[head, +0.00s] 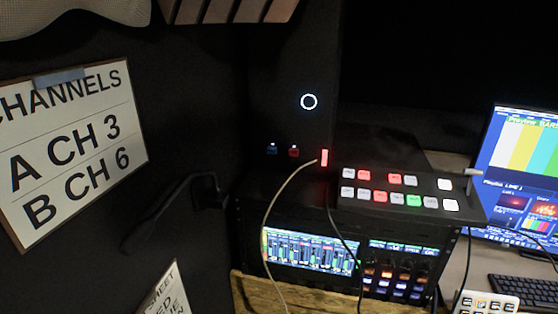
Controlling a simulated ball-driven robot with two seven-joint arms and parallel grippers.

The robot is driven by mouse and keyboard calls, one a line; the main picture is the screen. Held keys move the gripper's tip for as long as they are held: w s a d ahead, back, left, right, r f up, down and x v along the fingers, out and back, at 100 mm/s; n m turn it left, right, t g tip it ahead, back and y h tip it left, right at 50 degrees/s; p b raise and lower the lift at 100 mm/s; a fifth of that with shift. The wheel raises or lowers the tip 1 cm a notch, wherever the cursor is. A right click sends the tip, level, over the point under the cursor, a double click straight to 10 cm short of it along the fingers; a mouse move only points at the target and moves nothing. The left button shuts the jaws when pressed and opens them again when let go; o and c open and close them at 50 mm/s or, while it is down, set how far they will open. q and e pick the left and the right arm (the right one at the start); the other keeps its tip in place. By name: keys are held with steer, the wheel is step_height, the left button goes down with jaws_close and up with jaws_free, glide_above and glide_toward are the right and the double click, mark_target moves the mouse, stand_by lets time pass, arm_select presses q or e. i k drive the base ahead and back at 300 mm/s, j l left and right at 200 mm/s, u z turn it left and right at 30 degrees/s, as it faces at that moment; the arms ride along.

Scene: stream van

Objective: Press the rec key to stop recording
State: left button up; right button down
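A dark switcher panel (410,184) with two rows of lit keys sits on top of the equipment rack, right of centre. A small light keypad (485,303) is cut off at the bottom right edge. The key labels are too small to read, so I cannot tell which key is rec. Neither of my grippers is in view.
A black tower (292,122) with a white ring light stands behind the rack. Loose cables hang before the rack screen (307,250). A monitor (522,165) and black keyboard (525,289) are at right. A channels sign (72,150) and a dark handle-like bar (160,213) are at left.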

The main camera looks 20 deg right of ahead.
mark_target(393, 178)
steer(key=z, duration=1.3)
